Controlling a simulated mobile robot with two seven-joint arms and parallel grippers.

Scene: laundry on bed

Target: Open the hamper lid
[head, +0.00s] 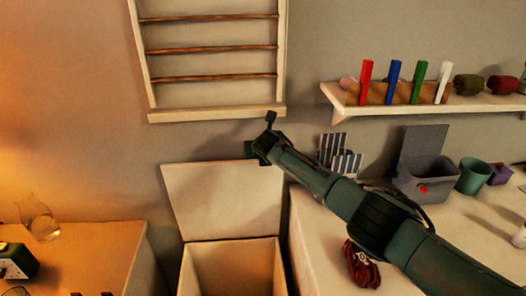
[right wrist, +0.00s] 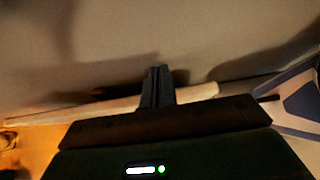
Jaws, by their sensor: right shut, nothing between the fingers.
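The hamper (head: 232,268) is a pale, box-shaped bin standing between two surfaces, and its inside shows. Its pale lid (head: 222,200) stands raised, nearly upright, at the back by the wall. My right gripper (head: 251,150) is at the lid's top edge, near its right corner; I cannot tell whether it touches. In the right wrist view its fingers (right wrist: 156,88) are shut together with nothing between them, and a pale edge that looks like the lid's (right wrist: 60,116) runs behind them. My left gripper is not in view.
A wooden rack (head: 215,113) hangs on the wall above the hamper. A shelf (head: 440,106) with coloured upright pieces is at the upper right. A grey open box (head: 425,185) and a green cup (head: 472,177) stand on the right-hand surface. A glass vessel (head: 40,222) is at left.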

